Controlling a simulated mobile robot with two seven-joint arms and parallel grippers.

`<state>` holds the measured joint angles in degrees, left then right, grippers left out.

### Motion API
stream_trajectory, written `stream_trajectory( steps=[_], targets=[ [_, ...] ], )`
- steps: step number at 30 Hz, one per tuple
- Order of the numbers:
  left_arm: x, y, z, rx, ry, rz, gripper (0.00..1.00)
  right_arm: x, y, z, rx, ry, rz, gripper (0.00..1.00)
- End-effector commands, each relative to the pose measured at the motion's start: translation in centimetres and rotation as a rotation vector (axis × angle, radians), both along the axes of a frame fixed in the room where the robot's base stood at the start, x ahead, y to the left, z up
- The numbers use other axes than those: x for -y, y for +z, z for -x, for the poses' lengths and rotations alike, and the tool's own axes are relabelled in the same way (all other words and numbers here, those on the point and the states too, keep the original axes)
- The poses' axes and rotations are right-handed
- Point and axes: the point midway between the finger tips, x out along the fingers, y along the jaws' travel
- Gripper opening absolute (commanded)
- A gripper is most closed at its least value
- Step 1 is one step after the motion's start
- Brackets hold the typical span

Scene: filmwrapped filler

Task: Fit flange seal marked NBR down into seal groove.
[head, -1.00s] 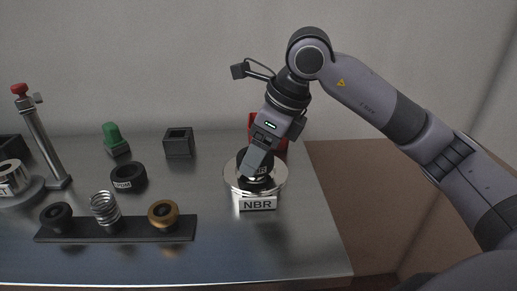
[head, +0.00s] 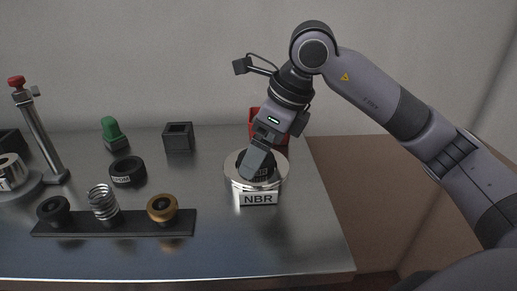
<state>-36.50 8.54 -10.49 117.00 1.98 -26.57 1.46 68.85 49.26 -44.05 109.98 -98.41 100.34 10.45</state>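The silver round flange (head: 281,179) stands at the right of the bench, with a white plate reading NBR (head: 258,198) on its front. A black ring with faint pale marking, the flange seal (head: 242,160), is at the middle of the flange's top. My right gripper (head: 256,165) reaches down onto it from above and appears shut on its wall. The finger hides much of the ring and the groove, so I cannot tell how deep the ring sits. My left gripper is not in view.
Another black ring with a pale label (head: 127,172) lies left of centre. A dark strip (head: 130,224) bears a black part, a spring (head: 103,203) and a brass-coloured ring (head: 162,208). A red object (head: 254,121) stands behind the flange. Bench surface is clear in front.

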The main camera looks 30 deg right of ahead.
Motion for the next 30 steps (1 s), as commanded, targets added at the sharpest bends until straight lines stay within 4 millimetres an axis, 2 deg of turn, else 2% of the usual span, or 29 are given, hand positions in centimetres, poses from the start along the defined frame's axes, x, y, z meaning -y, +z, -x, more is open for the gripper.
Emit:
stream_trajectory(
  steps=[1, 3, 10, 30],
  targets=[
    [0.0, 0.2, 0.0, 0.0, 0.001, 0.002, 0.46, 0.3, 1.2, 0.2, 0.009, -0.003, -0.002, 0.98],
    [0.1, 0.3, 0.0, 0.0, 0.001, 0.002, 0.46, 0.6, 2.4, 0.5, 0.01, -0.004, -0.002, 0.98],
    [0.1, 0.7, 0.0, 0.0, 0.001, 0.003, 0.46, 1.4, 5.3, 1.5, 0.01, -0.004, -0.004, 0.98],
    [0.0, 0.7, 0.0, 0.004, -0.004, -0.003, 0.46, 1.5, 5.8, 1.7, 0.009, -0.003, -0.005, 0.98]
  ],
)
